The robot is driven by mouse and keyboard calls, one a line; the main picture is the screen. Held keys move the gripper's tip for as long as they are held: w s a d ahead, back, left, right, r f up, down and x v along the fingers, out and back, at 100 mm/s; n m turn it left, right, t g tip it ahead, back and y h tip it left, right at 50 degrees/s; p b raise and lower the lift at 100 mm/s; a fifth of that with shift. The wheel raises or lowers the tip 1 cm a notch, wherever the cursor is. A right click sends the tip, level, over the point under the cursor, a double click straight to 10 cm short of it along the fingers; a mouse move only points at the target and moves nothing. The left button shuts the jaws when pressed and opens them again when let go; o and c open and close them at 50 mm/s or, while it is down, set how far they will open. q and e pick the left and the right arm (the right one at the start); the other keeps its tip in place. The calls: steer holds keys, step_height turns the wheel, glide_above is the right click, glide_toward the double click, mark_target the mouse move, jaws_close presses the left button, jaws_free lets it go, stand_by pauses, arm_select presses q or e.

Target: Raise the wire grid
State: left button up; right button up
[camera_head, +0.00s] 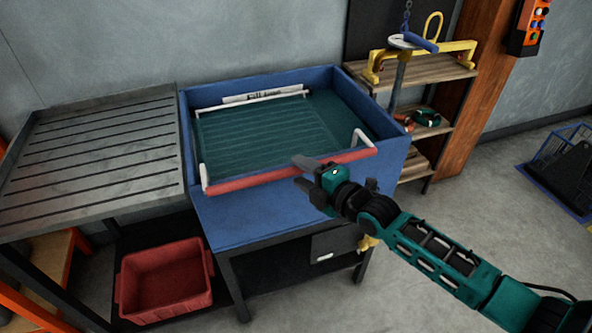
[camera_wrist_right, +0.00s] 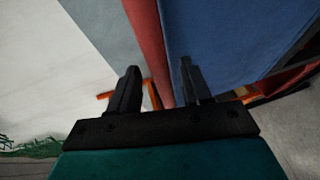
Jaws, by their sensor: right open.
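The wire grid (camera_head: 270,135) lies as faint pale lines under the dark green liquid in a blue tank (camera_head: 250,217). A red bar (camera_head: 250,181) with white upright ends runs along the tank's front edge. My right gripper (camera_head: 302,172) is at the front of the tank, by the red bar and right of its middle. In the right wrist view, my right gripper's (camera_wrist_right: 160,70) fingers are apart, and the red bar (camera_wrist_right: 152,45) appears between them. I cannot tell whether they touch it. My left gripper is not in view.
A ribbed metal drain table (camera_head: 95,150) adjoins the tank on the left. A red crate (camera_head: 165,280) sits below. A white bar with a fill-line label (camera_head: 253,96) is at the tank's back. A hoist with a yellow beam (camera_head: 425,55) and wooden shelves stand at right.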

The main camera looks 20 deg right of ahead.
steer(key=shift+x, duration=1.3)
steer(key=shift+c, duration=0.2)
jaws_close()
